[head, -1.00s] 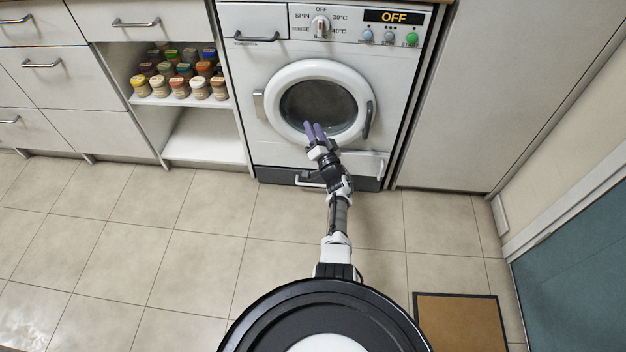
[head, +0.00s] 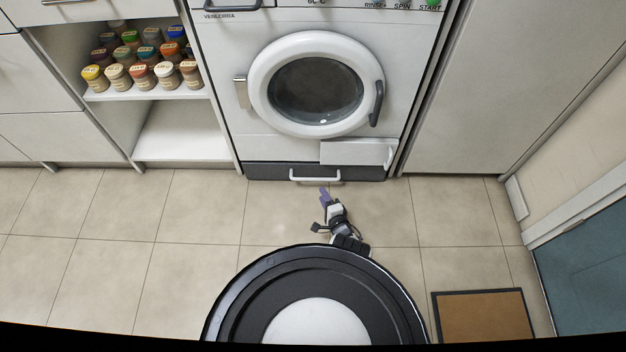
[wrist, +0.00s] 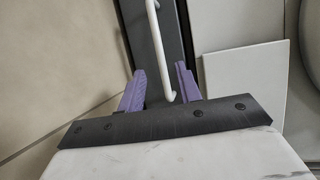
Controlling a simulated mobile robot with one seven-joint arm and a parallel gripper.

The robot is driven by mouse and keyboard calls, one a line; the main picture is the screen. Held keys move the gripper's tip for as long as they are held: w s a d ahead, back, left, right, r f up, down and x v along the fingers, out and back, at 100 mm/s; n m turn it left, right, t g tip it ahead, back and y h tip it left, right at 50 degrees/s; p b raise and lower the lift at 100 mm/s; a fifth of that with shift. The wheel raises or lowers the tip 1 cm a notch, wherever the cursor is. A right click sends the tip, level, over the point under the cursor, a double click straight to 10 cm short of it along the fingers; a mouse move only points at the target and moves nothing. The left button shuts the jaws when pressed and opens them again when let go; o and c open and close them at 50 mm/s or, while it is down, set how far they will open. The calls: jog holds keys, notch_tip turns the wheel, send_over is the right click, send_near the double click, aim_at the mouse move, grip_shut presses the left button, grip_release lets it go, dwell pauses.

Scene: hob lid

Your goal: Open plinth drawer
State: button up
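The plinth drawer (head: 262,172) is the dark strip at the foot of the washing machine, and it looks shut. Its white bar handle (head: 315,176) runs along its front. My gripper (head: 323,191) is low, just in front of the handle in the head view. In the wrist view the purple fingers of my gripper (wrist: 161,83) are apart. The white handle (wrist: 157,45) reaches down between them there, with the dark drawer front (wrist: 148,55) behind it. I cannot tell whether either finger touches the handle.
The washing machine's round door (head: 317,84) is shut above. A small white flap (head: 352,152) with its own handle sits just above the drawer at right. An open shelf with jars (head: 140,75) is at left. A brown mat (head: 483,315) lies at right. The tiled floor in front is clear.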

jog(key=b+x, duration=0.5)
jog(key=x, duration=0.4)
jog(key=shift+w+f, duration=0.1)
jog(key=shift+f, duration=0.1)
jog(key=shift+w+a+r+b, duration=0.1)
jog(key=shift+w+a+b, duration=0.1)
jog(key=shift+w+b, duration=0.2)
grip_shut()
